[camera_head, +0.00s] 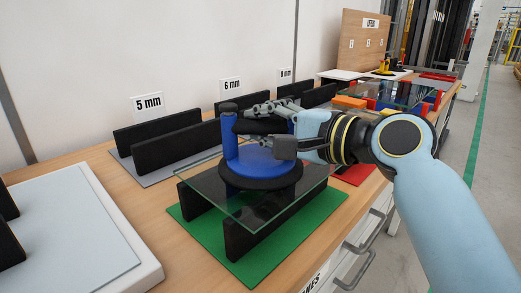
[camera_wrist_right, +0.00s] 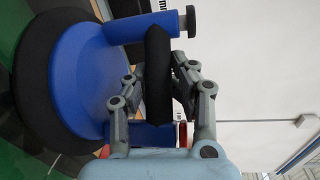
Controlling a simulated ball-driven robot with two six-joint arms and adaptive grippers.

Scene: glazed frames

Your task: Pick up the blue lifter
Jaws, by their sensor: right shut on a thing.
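The blue lifter (camera_head: 262,160) has a blue round body, upright blue posts, a black pad and a black handle. It sits on a glass pane (camera_head: 205,180) laid across black supports over a green mat; I cannot tell if there is any gap under the pad. My right gripper (camera_head: 270,126) reaches in from the right and is shut on the lifter's black handle. In the right wrist view the handle (camera_wrist_right: 158,75) lies between the fingers, with the blue body (camera_wrist_right: 75,80) to the left. My fingers hide part of the handle in the head view. My left gripper is not in view.
Black slotted racks (camera_head: 165,140) labelled 5 mm, 6 mm and 8 mm stand along the wall. A white-rimmed tray (camera_head: 140,262) is at the left. Another glass pane over coloured blocks (camera_head: 350,101) and a wooden board (camera_head: 362,35) are at the back right. The aisle lies right.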

